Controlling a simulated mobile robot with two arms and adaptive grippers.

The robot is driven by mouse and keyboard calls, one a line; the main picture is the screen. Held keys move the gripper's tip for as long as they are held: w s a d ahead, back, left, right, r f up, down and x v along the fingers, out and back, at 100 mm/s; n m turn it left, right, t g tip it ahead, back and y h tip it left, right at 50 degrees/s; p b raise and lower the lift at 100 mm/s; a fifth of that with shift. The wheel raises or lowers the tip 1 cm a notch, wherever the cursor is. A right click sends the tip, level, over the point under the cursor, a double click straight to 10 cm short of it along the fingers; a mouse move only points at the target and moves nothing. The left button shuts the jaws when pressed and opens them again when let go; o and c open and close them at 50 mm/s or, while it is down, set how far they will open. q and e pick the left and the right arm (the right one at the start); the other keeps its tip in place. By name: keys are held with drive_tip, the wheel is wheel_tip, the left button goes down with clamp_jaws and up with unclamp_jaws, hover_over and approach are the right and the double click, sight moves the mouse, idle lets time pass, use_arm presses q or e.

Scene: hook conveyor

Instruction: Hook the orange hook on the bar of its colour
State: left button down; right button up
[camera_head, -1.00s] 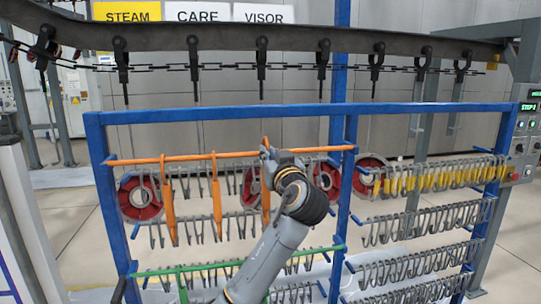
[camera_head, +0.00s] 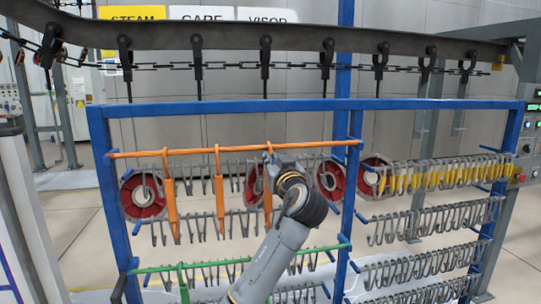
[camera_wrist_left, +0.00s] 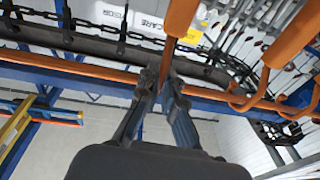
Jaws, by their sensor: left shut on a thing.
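The orange bar (camera_head: 190,151) runs across the top of the left bay of the blue rack. Two orange hooks, a left one (camera_head: 172,205) and a middle one (camera_head: 219,195), hang from it. The third orange hook (camera_head: 267,203) is at the bar's right part. My left gripper (camera_head: 269,158) is shut on this third hook, just at bar height. In the left wrist view the held hook (camera_wrist_left: 167,58) rises between the fingertips (camera_wrist_left: 160,82), close to the orange bar (camera_wrist_left: 105,77). Whether its curved end sits over the bar is hidden. My right gripper is not in view.
A green bar (camera_head: 215,264) and rows of grey hooks lie lower in the rack. Red reels (camera_head: 141,193) sit behind. The overhead rail (camera_head: 225,53) with black hangers runs above. A blue post (camera_head: 350,170) stands right.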

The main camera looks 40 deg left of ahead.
use_arm(q)
drive_tip(key=shift+s+r, duration=0.1)
drive_tip(key=c, duration=1.4)
unclamp_jaws()
drive_tip(key=shift+c, duration=0.2)
